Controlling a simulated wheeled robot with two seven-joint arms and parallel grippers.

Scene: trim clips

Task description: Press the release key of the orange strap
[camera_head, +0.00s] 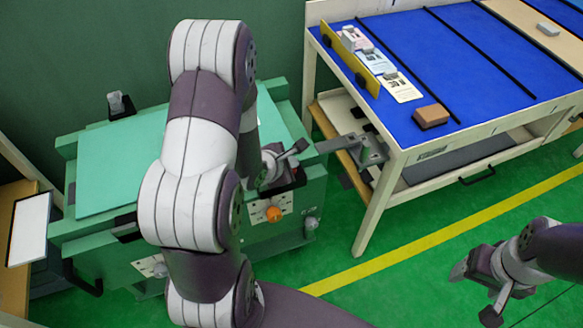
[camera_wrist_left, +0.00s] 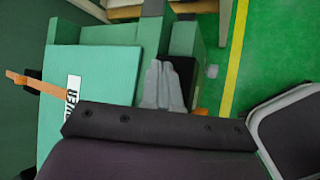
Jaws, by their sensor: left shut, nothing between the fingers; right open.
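The green case (camera_head: 105,185) stands left of the table, with its flat lid up. An orange knob (camera_head: 273,214) sits on a pale plate on its front, and a sliver of orange (camera_wrist_left: 196,97) shows by the fingers in the wrist view. There, an orange-brown strip (camera_wrist_left: 35,84) sticks out past the lid's left side. Its link to the knob is hidden. My left gripper (camera_head: 292,150) is shut and empty at the case's right end. Its grey fingers (camera_wrist_left: 162,86) overlap a black block (camera_wrist_left: 185,75); contact is unclear. My right gripper (camera_head: 474,293) is open and empty over the floor.
A blue-topped table (camera_head: 430,60) with cards and a brown block (camera_head: 431,116) stands at the upper right. A grey bracket (camera_head: 362,150) juts near its corner. Another grey clip (camera_head: 118,104) is at the case's back. My left arm hides the case's middle. Green floor is free in front.

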